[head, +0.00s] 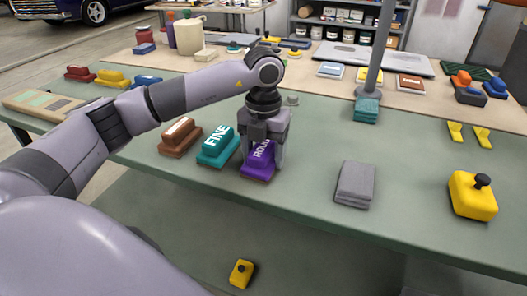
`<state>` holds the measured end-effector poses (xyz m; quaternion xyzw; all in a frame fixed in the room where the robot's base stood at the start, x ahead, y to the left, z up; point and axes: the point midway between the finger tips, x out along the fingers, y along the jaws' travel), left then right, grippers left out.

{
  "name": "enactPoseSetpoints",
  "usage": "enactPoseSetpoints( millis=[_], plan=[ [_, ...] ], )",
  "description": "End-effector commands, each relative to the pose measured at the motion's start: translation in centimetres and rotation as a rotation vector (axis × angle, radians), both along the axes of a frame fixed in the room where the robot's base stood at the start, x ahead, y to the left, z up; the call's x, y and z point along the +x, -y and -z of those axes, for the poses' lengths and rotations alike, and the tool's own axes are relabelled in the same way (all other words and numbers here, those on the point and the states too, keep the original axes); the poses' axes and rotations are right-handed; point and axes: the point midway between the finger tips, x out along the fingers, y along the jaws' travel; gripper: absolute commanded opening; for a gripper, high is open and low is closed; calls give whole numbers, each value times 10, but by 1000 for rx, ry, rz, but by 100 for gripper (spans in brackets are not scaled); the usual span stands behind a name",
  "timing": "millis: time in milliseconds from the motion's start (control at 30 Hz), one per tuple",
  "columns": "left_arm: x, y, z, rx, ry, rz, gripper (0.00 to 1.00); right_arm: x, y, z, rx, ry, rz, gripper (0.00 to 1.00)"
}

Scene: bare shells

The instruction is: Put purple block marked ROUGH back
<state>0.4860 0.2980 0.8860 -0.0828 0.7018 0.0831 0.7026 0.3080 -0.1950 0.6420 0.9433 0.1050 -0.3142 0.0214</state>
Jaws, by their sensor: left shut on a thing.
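The purple block (256,170) carries white lettering that reads ROUGH, partly covered by my gripper. It is at the front part of the green table, at the right end of a short row of blocks. My left gripper (264,150) points down over it and is shut on it. The block seems to be at table level; I cannot tell whether it touches the surface. A teal block marked FINE (217,146) is just left of it. A brown block (180,137) with a white label is further left. My right gripper is not in view.
A grey folded cloth or pad stack (355,184) lies to the right, and a yellow block with a black knob (473,195) beyond it. A grey post (380,50) rises behind a teal stack (367,110). The green table (310,165) is bare between purple block and grey stack.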

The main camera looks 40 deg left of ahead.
Motion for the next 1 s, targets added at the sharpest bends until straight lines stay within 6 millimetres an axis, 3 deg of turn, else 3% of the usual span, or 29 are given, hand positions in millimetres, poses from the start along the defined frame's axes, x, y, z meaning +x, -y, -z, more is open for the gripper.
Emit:
enactPoseSetpoints(
  millis=[167,200,267,300,667,767,1000],
  plan=[
    [0,0,3,0,0,-1,39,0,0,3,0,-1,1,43],
    [0,0,4,0,-1,-1,71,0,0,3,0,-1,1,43],
    [0,0,3,0,-1,-1,91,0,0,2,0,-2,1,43],
    [0,0,3,0,-1,-1,93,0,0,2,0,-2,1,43],
    [0,0,-4,-1,0,-1,93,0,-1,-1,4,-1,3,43],
    [1,0,-17,-1,3,-1,93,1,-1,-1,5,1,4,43],
    [1,0,-70,-2,5,-1,93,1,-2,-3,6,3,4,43]
  ],
)
